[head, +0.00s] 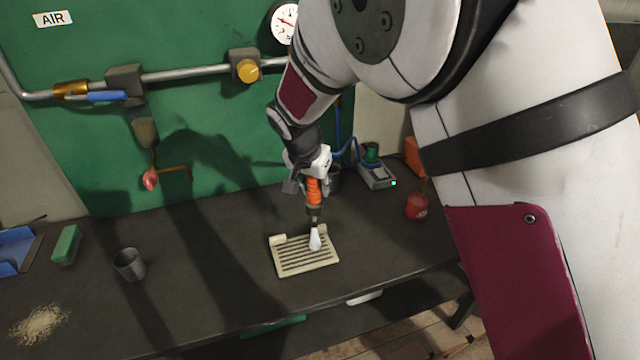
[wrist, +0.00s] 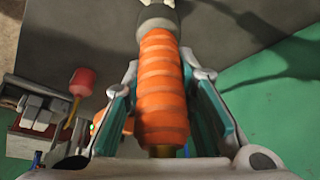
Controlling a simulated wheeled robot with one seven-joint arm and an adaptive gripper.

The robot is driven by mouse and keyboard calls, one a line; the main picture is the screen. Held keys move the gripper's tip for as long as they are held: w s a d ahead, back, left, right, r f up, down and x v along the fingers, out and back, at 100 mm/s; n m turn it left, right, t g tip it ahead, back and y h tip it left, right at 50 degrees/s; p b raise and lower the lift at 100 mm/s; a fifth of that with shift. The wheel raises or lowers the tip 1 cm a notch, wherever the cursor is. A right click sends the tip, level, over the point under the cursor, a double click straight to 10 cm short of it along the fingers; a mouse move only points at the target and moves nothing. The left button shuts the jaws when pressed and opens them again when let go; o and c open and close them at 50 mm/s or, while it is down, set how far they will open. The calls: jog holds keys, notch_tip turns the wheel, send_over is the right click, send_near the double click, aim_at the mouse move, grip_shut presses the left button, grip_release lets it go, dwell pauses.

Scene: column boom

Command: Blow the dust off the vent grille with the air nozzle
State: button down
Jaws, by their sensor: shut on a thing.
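The vent grille (head: 292,257) is a cream slatted panel lying flat on the dark workbench in the head view. The air nozzle (head: 313,192) has an orange ribbed grip and a dark tip, and points down. My gripper (head: 312,172) is shut on its orange grip, which fills the middle of the wrist view (wrist: 162,90) between the two fingers. A whitish plume (head: 315,238) shows below the tip, over the upper right part of the grille. Whether the tip touches the grille cannot be told. I cannot make out dust on the slats.
A grey cup (head: 129,265), a green block (head: 66,245), a blue dustpan (head: 14,250) and a beige pile (head: 39,325) are at the left of the bench (head: 200,300). A red oil can (head: 416,206) and a grey device (head: 377,174) are at right. A pipe runs along the green wall.

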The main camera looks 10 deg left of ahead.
jog(key=shift+s+a+p, duration=0.25)
jog(key=shift+s+a, duration=0.2)
jog(key=shift+a, duration=0.3)
jog(key=shift+s+a+p, duration=0.2)
jog(key=shift+s+a, duration=0.2)
jog(key=shift+a, duration=0.4)
jog(key=s+a, duration=0.1)
jog(key=s+a+p, duration=0.1)
jog(key=a, duration=0.1)
jog(key=shift+s+a, duration=0.2)
jog(key=shift+a, duration=0.1)
dwell(0.8)
dwell(0.7)
notch_tip(320, 180, up, 6)
jog(key=p, duration=0.1)
dwell(0.5)
dwell(0.5)
